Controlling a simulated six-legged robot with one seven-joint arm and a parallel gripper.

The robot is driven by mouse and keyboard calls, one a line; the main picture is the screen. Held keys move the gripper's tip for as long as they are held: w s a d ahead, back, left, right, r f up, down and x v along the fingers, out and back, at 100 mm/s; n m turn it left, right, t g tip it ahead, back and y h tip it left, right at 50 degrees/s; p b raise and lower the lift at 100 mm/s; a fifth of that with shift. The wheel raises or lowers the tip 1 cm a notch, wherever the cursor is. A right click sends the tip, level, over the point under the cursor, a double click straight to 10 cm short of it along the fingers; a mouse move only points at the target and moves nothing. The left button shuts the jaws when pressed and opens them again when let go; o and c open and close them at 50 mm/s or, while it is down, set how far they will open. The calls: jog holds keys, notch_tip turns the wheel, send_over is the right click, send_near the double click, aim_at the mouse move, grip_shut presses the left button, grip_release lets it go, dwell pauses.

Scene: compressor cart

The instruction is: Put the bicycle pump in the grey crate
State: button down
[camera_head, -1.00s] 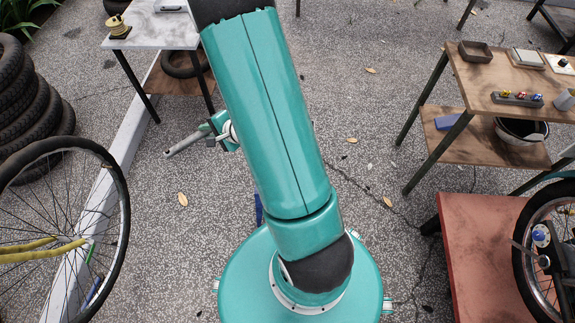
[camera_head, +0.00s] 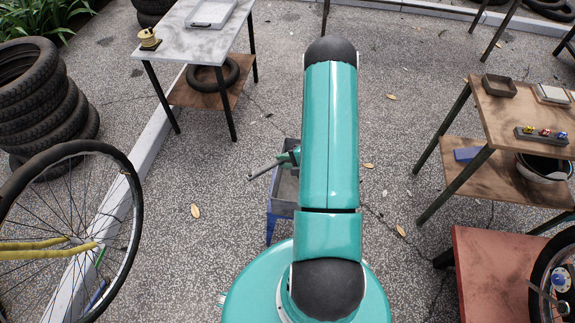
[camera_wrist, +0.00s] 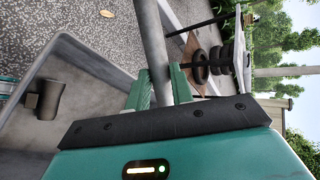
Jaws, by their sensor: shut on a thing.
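The bicycle pump, a long grey tube (camera_wrist: 152,38), is held between the green fingers of my gripper (camera_wrist: 158,88) in the wrist view. In the head view the pump (camera_head: 264,171) sticks out to the lower left from my gripper (camera_head: 291,157), past the crate's left side. The grey crate (camera_head: 285,190) stands on a blue support, partly hidden by my arm. In the wrist view its wall (camera_wrist: 90,62) runs beside and behind the fingers. The gripper appears above the crate's far part; the exact height cannot be told.
A dark brown-grey object (camera_wrist: 46,98) lies in the crate. A marble-topped table (camera_head: 192,35) stands at back left, a wooden workbench (camera_head: 510,105) at right. A bicycle wheel (camera_head: 130,215) and stacked tyres (camera_head: 45,110) are at left. Paving between is mostly clear.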

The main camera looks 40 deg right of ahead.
jog(key=w+d+f, duration=0.3)
jog(key=d+f, duration=0.1)
jog(key=f, duration=0.5)
jog(key=c, duration=1.3)
grip_release()
jog(key=shift+w+f, duration=0.1)
jog(key=shift+o, duration=0.5)
